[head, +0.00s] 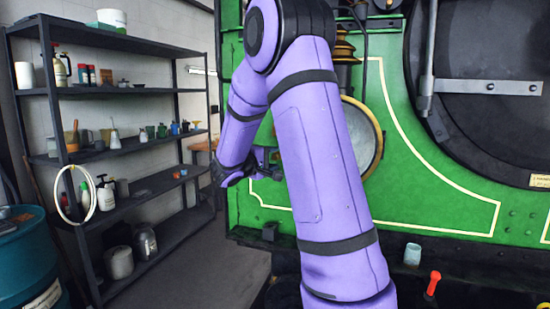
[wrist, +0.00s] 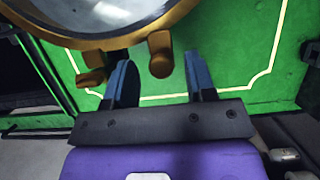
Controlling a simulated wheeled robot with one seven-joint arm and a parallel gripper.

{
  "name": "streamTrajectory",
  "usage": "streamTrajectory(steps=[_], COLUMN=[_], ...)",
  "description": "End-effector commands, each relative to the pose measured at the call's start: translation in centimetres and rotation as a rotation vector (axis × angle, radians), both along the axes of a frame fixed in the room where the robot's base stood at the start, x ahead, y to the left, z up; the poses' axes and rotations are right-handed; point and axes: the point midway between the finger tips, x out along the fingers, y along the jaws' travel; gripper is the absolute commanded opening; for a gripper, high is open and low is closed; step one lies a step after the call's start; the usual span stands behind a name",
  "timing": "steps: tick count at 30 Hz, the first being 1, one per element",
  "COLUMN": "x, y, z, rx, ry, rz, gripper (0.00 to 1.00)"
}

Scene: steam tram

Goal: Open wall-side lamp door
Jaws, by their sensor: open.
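The lamp door (head: 362,138) is a round glass pane in a brass rim on the green tram front, partly hidden behind my purple arm in the head view. In the wrist view, the lamp door (wrist: 108,12) fills the top left, with its brass rim and brass knobs along the lower edge. One brass knob (wrist: 160,54) stands just ahead of my gripper (wrist: 160,84), between the lines of its two blue-faced fingers. The fingers are spread and nothing is between their pads. I cannot tell whether a finger touches the brass. The door looks shut against the lamp.
A dark metal shelf (head: 120,92) with bottles, pots and cans stands along the wall at left. A blue drum (head: 25,262) is at the lower left. A red-handled lever (head: 433,284) and a metal cup (head: 412,254) are on the tram ledge at right. Open floor lies between shelf and tram.

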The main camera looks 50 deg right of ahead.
Motion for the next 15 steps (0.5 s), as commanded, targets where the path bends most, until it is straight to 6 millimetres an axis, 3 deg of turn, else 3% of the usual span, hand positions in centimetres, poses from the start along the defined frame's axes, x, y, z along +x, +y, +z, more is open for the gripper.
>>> streamTrajectory(steps=[6, 15], x=[0.0, 0.0], y=[-1.6, -1.7], z=[0.0, 0.0], rx=[0.001, 0.0], ry=[0.0, 0.0], rz=[0.0, 0.001], gripper=[0.5, 0.5])
